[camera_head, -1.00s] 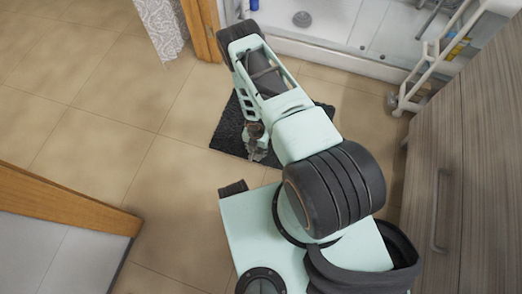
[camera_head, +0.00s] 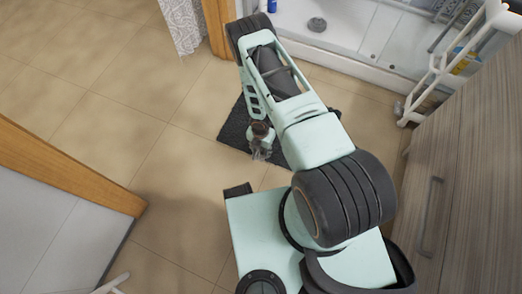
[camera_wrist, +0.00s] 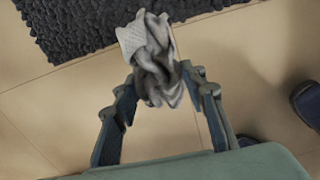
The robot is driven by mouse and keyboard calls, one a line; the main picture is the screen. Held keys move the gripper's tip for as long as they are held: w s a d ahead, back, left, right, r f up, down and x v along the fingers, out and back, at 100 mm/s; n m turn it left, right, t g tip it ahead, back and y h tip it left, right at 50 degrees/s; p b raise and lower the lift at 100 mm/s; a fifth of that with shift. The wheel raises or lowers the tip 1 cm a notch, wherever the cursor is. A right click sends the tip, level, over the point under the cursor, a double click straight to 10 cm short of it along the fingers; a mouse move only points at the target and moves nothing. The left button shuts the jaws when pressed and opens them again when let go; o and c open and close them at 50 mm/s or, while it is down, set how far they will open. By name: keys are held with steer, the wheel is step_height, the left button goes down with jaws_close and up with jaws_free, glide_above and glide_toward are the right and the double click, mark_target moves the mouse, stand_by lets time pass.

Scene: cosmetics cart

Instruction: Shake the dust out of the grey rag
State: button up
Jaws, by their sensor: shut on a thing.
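The grey rag (camera_wrist: 152,58) is a crumpled bundle of light grey cloth in the wrist view. My gripper (camera_wrist: 158,82) is shut on it, with the two fingers pressing it from either side. The rag bulges out past the fingertips, and some folds are hidden between the fingers. In the head view my gripper (camera_head: 260,154) points down over the dark mat, and the rag there is too small to make out clearly.
A dark textured mat (camera_wrist: 85,20) lies on the beige tiled floor. A white shower tray (camera_head: 330,35) is behind it, with a white rack (camera_head: 440,70) at its right. A wooden cabinet (camera_head: 465,150) stands at right. Open floor (camera_head: 110,110) lies to the left.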

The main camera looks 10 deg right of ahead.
step_height(320, 180, up, 3)
steer(key=shift+f+p, duration=0.2)
steer(key=shift+p, duration=0.4)
steer(key=shift+f, duration=0.1)
